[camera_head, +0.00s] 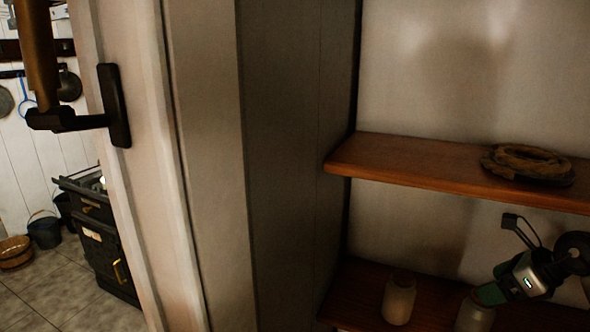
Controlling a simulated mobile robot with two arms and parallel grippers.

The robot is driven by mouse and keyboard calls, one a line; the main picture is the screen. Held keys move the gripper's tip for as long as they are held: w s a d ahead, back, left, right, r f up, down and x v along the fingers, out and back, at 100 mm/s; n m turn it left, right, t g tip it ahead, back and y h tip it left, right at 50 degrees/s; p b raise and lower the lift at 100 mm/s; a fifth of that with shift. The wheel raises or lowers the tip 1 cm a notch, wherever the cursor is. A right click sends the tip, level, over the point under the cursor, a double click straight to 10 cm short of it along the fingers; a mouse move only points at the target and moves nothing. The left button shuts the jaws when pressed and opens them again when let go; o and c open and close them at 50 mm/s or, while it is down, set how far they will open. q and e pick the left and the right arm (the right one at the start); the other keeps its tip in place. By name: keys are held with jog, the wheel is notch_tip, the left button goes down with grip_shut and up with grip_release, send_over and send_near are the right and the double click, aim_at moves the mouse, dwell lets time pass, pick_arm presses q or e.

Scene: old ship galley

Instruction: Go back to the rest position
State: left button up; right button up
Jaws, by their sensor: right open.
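My right gripper (518,254) is at the lower right, in front of the shelves and below the upper wooden shelf (420,165). Its jaws are open, with one dark finger sticking up and to the left. A dark green part or object (490,293) shows at its lower left; I cannot tell whether it belongs to the gripper. My left gripper is not in view.
A pale jar (399,300) and a second jar (475,314) stand on the lower shelf (347,290), close to the gripper. A coiled brown thing (527,162) lies on the upper shelf. A grey panel (205,150) stands left; beyond it are a black stove (105,240) and buckets.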

jog(key=a+r+m+t+y, duration=0.1)
jog(key=a+m+t+y, duration=0.75)
jog(key=a, duration=0.85)
jog(key=s+d+f+m+h, duration=0.1)
jog(key=s+f+m+h, duration=0.45)
jog(key=m, duration=0.75)
jog(key=s+d+f+m+h, duration=0.25)
jog(key=f+m+h, duration=0.45)
jog(key=m+h, duration=0.55)
jog(key=s+a+f+m+g+y, duration=0.3)
jog(key=s+a+f+g, duration=0.25)
jog(key=s, duration=0.35)
jog(key=s+a+f+m+g+y, duration=0.2)
jog(key=s+a+f+m+g, duration=0.3)
jog(key=s, duration=0.4)
notch_tip(320, 180, down, 30)
jog(key=s+r+n+g+b, duration=0.1)
jog(key=s+n+g+b, duration=0.1)
jog(key=b, duration=0.1)
jog(key=s+d+f+g+b, duration=0.1)
jog(key=s+d+f+b, duration=0.2)
jog(key=s+f, duration=1.2)
notch_tip(320, 180, down, 3)
jog(key=shift+s+d+r, duration=0.15)
jog(key=shift+d, duration=0.15)
